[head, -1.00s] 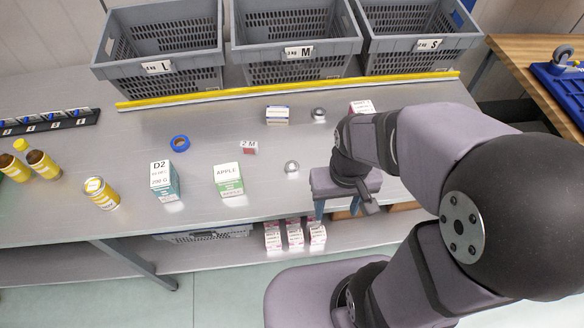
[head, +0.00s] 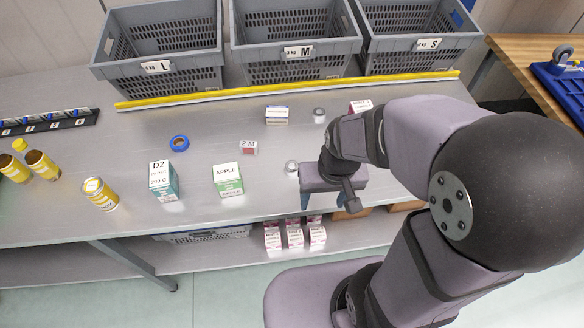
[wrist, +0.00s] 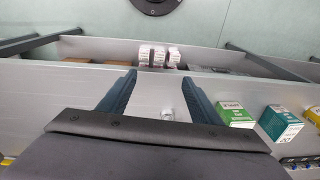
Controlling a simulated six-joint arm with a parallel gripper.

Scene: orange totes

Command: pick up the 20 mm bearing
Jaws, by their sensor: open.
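Two small silver ring-like parts stand on the grey table in the head view: a nearer one (head: 291,167) and a farther one (head: 319,115). I cannot tell by size which is the 20 mm bearing. My gripper (head: 323,199) is open, fingers down, just right of and in front of the nearer part, near the table's front edge. In the wrist view, a small silver part (wrist: 168,114) shows between the open fingers (wrist: 159,80), close to the palm edge. Nothing is held.
A green-white APPLE box (head: 228,180) and a teal D2 box (head: 164,181) stand to the left. Grey crates (head: 297,47) line the back.

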